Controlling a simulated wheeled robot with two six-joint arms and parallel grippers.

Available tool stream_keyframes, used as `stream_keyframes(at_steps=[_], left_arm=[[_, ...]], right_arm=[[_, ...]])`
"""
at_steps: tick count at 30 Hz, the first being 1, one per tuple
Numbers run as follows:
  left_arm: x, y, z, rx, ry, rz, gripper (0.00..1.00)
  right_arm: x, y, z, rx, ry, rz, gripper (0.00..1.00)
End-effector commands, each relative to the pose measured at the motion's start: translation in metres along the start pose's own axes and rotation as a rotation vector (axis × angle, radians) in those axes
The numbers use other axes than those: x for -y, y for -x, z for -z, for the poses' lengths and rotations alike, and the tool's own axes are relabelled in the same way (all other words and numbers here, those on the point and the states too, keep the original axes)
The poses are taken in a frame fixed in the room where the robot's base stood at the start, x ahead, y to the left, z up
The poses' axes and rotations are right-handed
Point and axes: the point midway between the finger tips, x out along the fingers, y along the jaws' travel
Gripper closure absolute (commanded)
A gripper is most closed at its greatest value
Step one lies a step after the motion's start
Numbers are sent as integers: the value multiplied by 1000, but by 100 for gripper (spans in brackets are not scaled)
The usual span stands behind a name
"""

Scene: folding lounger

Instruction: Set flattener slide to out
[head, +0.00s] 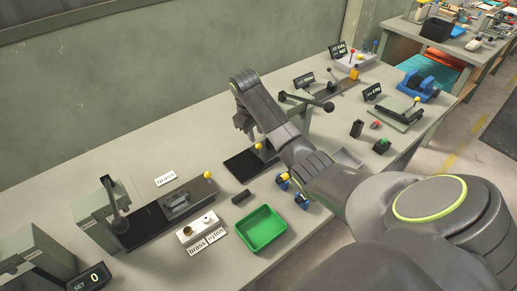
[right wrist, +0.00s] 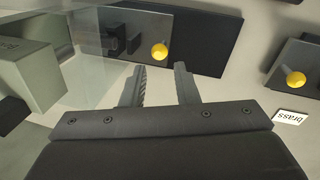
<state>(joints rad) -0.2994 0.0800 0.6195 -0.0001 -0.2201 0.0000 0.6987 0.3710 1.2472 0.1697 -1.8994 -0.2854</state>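No label names the flattener, so I cannot tell which slide is its own. My right gripper (head: 243,122) hangs above a black slide plate (head: 237,166) with a yellow knob (head: 258,147). In the right wrist view the same gripper (right wrist: 158,84) has its two fingers apart with nothing between them. A yellow knob (right wrist: 159,51) on a dark slide shows just beyond the fingertips, apart from them. A second yellow-knobbed slide (right wrist: 294,77) is at the right. My left gripper is not in view.
A lever press (head: 102,213) with a yellow-knobbed slide (head: 208,175) stands at left. A green tray (head: 262,229) lies near the front edge beside a two-cup holder (head: 199,228). A see-through panel (right wrist: 85,45) is left of the fingers. More lever stations (head: 403,113) stand farther back.

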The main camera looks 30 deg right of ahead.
Motion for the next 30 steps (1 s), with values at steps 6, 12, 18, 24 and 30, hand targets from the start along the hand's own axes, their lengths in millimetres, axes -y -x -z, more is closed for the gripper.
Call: stream_keyframes(at_steps=[6, 12, 18, 24, 30], left_arm=[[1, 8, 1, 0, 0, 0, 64], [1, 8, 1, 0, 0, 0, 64], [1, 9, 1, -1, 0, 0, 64], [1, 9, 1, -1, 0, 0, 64], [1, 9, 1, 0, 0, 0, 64]], right_arm=[[0, -45, 0, 4, 0, 1, 72], [0, -72, 0, 0, 0, 0, 72], [0, -82, 0, -1, 0, -1, 72], [0, -83, 0, -2, 0, -1, 72], [0, -83, 0, -2, 0, -1, 91]])
